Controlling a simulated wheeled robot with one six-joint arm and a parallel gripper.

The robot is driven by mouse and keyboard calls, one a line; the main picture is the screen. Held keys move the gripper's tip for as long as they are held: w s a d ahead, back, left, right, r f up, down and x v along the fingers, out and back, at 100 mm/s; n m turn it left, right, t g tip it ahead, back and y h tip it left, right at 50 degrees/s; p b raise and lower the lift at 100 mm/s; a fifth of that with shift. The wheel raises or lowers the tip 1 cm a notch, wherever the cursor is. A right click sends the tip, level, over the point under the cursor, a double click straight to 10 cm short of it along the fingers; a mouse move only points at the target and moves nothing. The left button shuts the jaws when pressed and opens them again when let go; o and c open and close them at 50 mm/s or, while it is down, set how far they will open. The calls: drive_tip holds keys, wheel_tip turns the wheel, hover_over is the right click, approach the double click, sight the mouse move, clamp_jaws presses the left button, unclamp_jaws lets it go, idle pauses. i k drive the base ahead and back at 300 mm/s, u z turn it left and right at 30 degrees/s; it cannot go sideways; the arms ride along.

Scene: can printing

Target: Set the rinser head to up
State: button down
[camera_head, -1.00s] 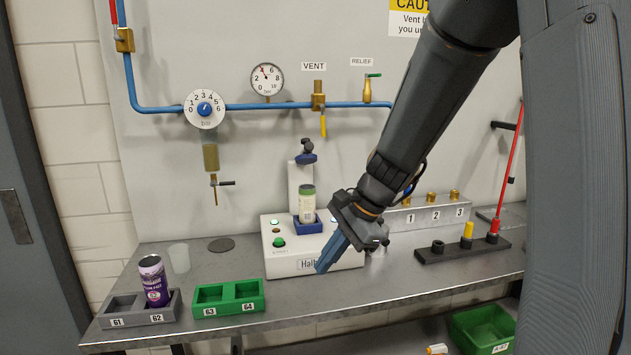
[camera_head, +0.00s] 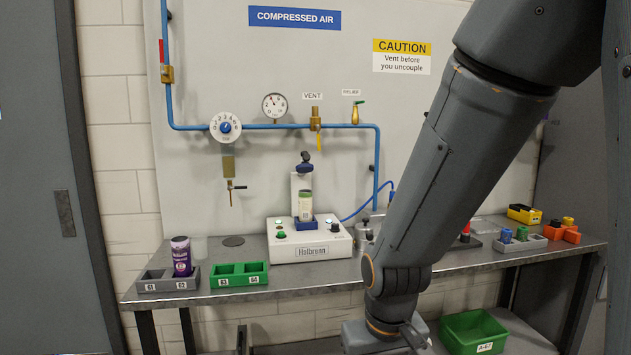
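A white machine labelled Halbronn (camera_head: 325,243) stands on the bench. A white column (camera_head: 301,182) rises from it, with a dark blue and black head (camera_head: 305,164) at its top. I take this to be the rinser head. A green and pale can (camera_head: 305,207) stands upright in a blue holder (camera_head: 304,224) below the head, with a visible gap between them. My gripper (camera_head: 400,341) is low at the bottom edge, in front of the bench and right of the machine, away from the head. Its fingers are mostly cut off or hidden.
A purple can (camera_head: 181,257) stands in slot 62 of the grey tray (camera_head: 157,286). An empty green tray (camera_head: 238,281) is beside it. A green bin (camera_head: 474,335) sits below the bench. My arm covers part of the bench's right side.

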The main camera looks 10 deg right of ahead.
sight(305, 168)
drive_tip(key=z, duration=0.25)
drive_tip(key=k, duration=0.2)
drive_tip(key=u, duration=1.2)
drive_tip(key=i, duration=1.4)
drive_tip(key=z, duration=0.4)
